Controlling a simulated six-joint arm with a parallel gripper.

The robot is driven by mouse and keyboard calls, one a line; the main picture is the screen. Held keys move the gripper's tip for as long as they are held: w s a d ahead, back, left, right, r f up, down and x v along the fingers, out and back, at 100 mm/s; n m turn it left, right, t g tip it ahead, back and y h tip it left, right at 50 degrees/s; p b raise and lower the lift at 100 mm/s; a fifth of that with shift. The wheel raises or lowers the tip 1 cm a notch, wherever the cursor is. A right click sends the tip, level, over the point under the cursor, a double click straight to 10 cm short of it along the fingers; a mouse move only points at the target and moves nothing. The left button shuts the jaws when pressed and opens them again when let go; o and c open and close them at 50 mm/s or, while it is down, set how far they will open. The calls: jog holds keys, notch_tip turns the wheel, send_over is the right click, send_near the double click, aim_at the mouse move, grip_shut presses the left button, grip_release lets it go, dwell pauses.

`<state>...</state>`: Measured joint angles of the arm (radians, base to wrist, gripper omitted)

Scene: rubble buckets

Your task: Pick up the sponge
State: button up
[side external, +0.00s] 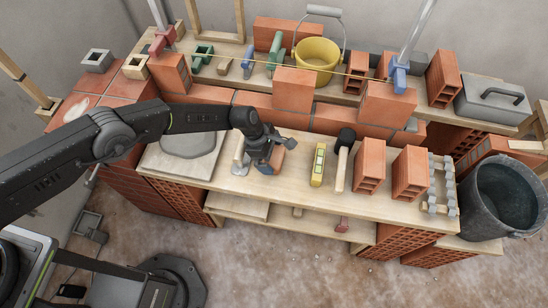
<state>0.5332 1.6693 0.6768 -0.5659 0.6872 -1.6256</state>
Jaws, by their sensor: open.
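My gripper (264,160) is over the left-centre part of the wooden bench top (262,189), pointing down. Its fingers are small and dark in this view. An orange-brown piece (277,158) shows right beside the fingers, partly hidden by them; it may be the sponge, but I cannot tell for sure. I cannot tell whether the fingers touch it. A pale flat tool (240,163) lies just left of the gripper.
A yellow level (318,165) and a black-headed mallet (343,158) lie to the right, then hollow bricks (409,174). A dark bucket (500,200) stands at the far right. The bench front is clear.

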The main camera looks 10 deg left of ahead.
jog(key=shift+d+f, duration=0.15)
jog(key=shift+f, duration=0.15)
jog(key=shift+c, duration=0.2)
jog(key=c, duration=0.6)
notch_tip(320, 180, up, 10)
jog(key=shift+r, duration=0.1)
dwell(0.3)
jog(key=o, duration=0.4)
jog(key=c, duration=0.5)
jog(key=shift+o, duration=0.2)
